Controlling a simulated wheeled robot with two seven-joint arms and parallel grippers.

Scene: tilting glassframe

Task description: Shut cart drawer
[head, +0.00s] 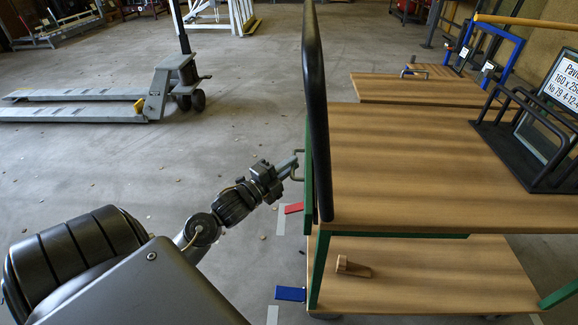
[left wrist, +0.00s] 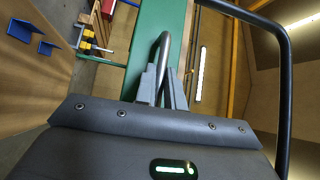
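The cart (head: 440,150) has a wooden top, a lower wooden shelf (head: 430,268) and a green frame. A bent metal handle (head: 297,178) sticks out from the green panel (head: 308,190) on its left side. It also shows in the left wrist view (left wrist: 164,45), in front of the green panel (left wrist: 157,20). My left gripper (head: 294,164) is at this handle. In the left wrist view its two grey fingers (left wrist: 163,86) lie close on both sides of the bar. How far the drawer stands out cannot be told. My right gripper is not in view.
A black push bar (head: 317,110) rises beside the handle. A black rack with a framed sign (head: 530,140) stands on the top. A small wooden piece (head: 352,267) lies on the lower shelf. A pallet truck (head: 110,100) stands at the far left. Floor left of the cart is mostly clear.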

